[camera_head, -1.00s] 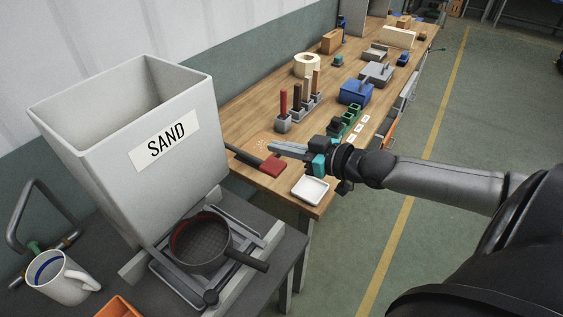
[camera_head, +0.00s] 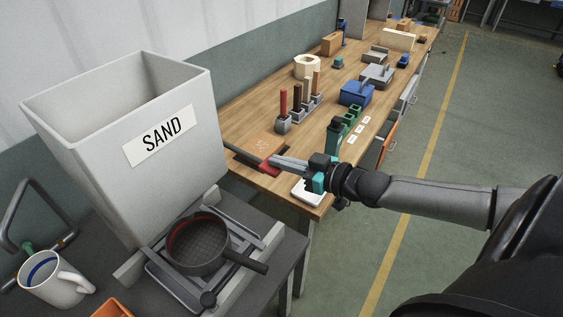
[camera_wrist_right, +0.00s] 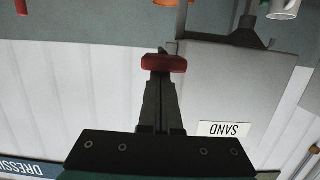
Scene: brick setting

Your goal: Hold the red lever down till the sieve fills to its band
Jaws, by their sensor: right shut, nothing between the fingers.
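The red lever (camera_head: 265,167) sticks out to the right of the grey hopper (camera_head: 110,150) marked SAND, on a dark rod. My right gripper (camera_head: 274,161) is shut and empty, its fingertips over the lever's red end and partly covering it. In the right wrist view the red lever end (camera_wrist_right: 163,64) lies right at the tips of the shut fingers (camera_wrist_right: 161,85); I cannot tell whether they touch. The dark sieve (camera_head: 199,268) sits on a metal frame below the hopper, with a red band inside. Its mesh bottom shows bare, with no sand visible. My left gripper is out of view.
A white mug (camera_head: 55,284) and an orange bin (camera_head: 112,308) stand on the grey table at left. The wooden bench (camera_head: 235,110) behind holds a white tray (camera_head: 310,197), upright coloured handles (camera_head: 283,102) and several blocks. Open floor lies to the right.

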